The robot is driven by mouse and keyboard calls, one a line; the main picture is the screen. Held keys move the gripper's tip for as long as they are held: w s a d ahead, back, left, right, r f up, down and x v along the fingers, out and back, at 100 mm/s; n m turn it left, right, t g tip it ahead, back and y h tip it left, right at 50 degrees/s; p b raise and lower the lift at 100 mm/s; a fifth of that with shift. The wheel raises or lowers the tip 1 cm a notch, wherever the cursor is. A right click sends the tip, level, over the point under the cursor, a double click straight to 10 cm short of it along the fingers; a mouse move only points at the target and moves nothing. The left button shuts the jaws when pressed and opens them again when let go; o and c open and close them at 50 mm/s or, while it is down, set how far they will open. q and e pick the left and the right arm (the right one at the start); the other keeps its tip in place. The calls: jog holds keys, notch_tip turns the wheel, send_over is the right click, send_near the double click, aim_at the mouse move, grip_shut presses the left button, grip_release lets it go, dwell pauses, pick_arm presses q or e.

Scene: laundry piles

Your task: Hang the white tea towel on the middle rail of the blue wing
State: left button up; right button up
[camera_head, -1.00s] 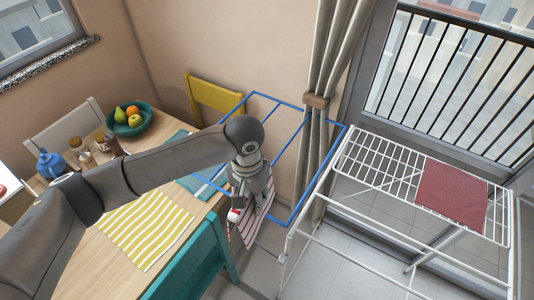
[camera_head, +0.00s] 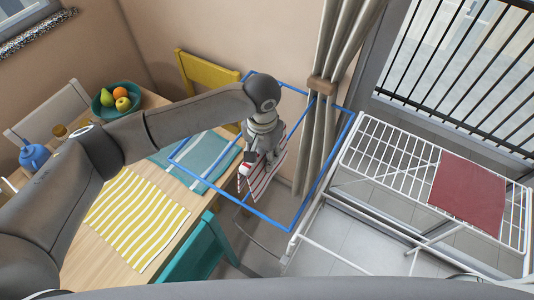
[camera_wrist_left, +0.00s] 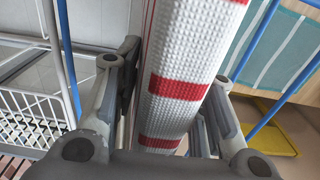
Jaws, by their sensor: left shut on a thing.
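The white tea towel with red stripes (camera_head: 266,181) hangs from my left gripper (camera_head: 250,166), which is shut on it. In the left wrist view the towel (camera_wrist_left: 190,65) passes between the fingers (camera_wrist_left: 165,95). The blue wing (camera_head: 325,172) is an open frame of blue rails at the left end of the white rack. The gripper and towel are within the wing's outline in the head view. My arm and gripper hide part of its rails, and I cannot tell whether the towel touches the middle rail. Blue rails (camera_wrist_left: 66,60) show on both sides in the wrist view.
The white rack (camera_head: 385,160) carries a red cloth (camera_head: 468,194). The wooden table (camera_head: 90,262) at left holds a yellow-striped cloth (camera_head: 138,215), a teal cloth (camera_head: 205,155) and a fruit bowl (camera_head: 101,104). A teal chair (camera_head: 200,250), yellow chair (camera_head: 212,84) and curtain (camera_head: 322,130) stand close by.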

pick_arm(q)
jog(key=shift+w+a+f+b, duration=0.2)
jog(key=shift+w+a+b, duration=0.1)
jog(key=shift+w+a, duration=0.35)
jog(key=w+a+b, duration=0.2)
jog(key=b, duration=0.7)
send_near(224, 154)
jog(key=shift+f+b, duration=0.3)
jog(key=shift+f, duration=1.95)
jog(key=shift+f+b, duration=1.15)
jog(key=shift+f, duration=2.95)
pick_arm(e)
notch_tip(224, 154, down, 13)
jog(key=w, duration=0.1)
jog(key=shift+w, duration=0.2)
